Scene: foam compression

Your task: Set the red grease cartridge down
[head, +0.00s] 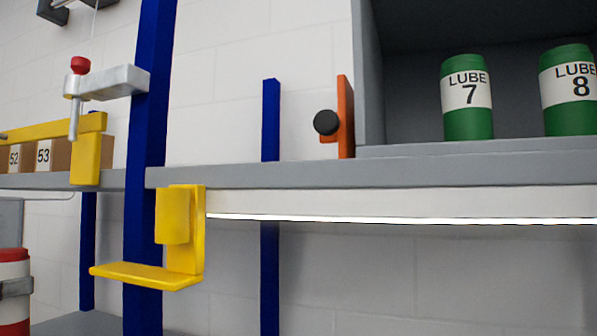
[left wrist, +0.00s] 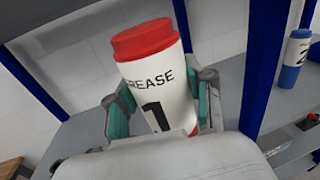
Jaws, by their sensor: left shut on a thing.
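The grease cartridge (left wrist: 155,82) is white with a red cap and reads "GREASE 1" in the left wrist view. It stands between the fingers of my left gripper (left wrist: 160,100), which is shut on it. In the head view, the cartridge (head: 12,268) shows at the far left edge, partly cut off, with a red cap and red lower band. A grey finger of my left gripper (head: 15,288) lies across its middle. The cartridge's base is hidden in both views, so I cannot tell whether it touches a surface. My right gripper is not in view.
A grey lower surface (head: 85,324) lies by the blue post (head: 150,150). A yellow bracket (head: 182,240) juts below the upper shelf (head: 380,172). Green lube cans (head: 467,125) stand in a grey cubby. A blue can (left wrist: 294,60) stands at right in the wrist view.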

